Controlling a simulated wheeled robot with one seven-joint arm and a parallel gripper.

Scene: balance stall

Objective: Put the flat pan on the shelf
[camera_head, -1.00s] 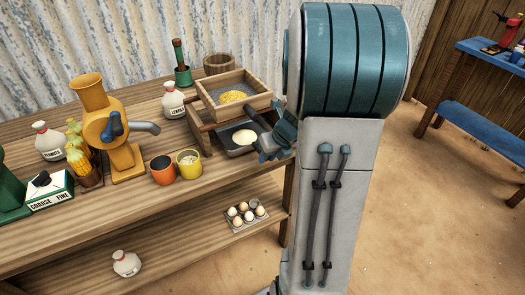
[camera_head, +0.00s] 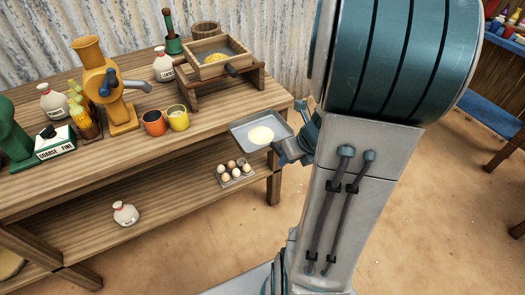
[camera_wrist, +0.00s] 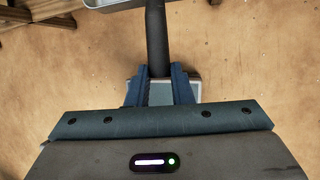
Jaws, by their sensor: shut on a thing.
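The flat pan (camera_head: 245,131) is a shallow grey metal tray with a pale yellow heap of meal in it. My gripper (camera_head: 297,147) is shut on the pan's dark handle and holds the pan out past the right end of the table. In the wrist view the handle (camera_wrist: 155,45) runs up between the fingers (camera_wrist: 160,88), and only the pan's edge (camera_wrist: 112,4) shows at the top. The shelf (camera_head: 165,205) is the lower board of the wooden table, below and left of the pan.
An egg tray (camera_head: 236,174) with several eggs sits at the shelf's right end. A white sack (camera_head: 124,213) stands further left on it, with clear board between. The table leg (camera_head: 273,185) is near the pan. A wooden sieve box (camera_head: 220,60) rests on a stand above.

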